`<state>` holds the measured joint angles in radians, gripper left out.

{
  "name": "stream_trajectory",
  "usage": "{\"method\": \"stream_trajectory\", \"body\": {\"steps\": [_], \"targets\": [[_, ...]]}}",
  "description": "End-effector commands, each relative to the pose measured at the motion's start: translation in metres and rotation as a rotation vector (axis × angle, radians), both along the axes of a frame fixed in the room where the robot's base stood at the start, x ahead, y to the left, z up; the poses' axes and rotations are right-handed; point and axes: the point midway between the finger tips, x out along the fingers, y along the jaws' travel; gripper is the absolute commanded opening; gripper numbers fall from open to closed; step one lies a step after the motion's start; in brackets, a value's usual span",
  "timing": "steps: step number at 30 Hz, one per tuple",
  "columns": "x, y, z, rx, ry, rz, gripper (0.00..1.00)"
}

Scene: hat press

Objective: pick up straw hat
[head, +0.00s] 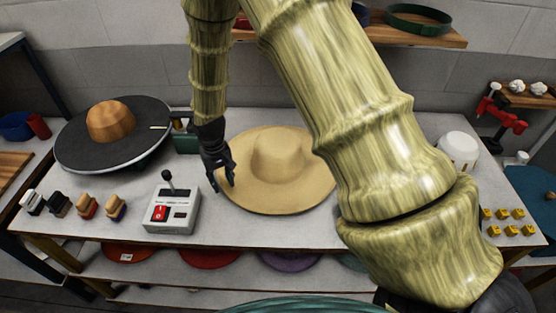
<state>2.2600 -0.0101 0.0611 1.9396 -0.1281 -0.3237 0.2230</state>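The straw hat (280,155) is tan, with a wide round brim and a rounded crown. It lies brim down, crown up, on the middle of the grey table. My gripper (223,187) is black and points down at the left edge of the brim. Its fingertips are apart, one beside the brim's edge and one over the brim. I cannot tell whether either finger touches the hat. My arm hides the right edge of the brim.
Left of the hat are a black round press with a wooden hat block (111,121), a control box with a lever (172,208) and several brushes (88,207). A white round object (458,149) and small yellow pieces (503,215) are at right. The table (240,234) is bare in front of the hat.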

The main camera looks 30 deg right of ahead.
Motion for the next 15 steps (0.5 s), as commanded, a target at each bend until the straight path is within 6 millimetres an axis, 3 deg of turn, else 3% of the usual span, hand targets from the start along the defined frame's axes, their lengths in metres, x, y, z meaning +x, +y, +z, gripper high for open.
{"method": "stream_trajectory", "body": {"steps": [9,15], "targets": [[-0.001,-0.001,-0.024,0.000,0.000,0.000,0.34],[-0.001,-0.001,-0.028,0.000,-0.001,0.000,0.34]]}}
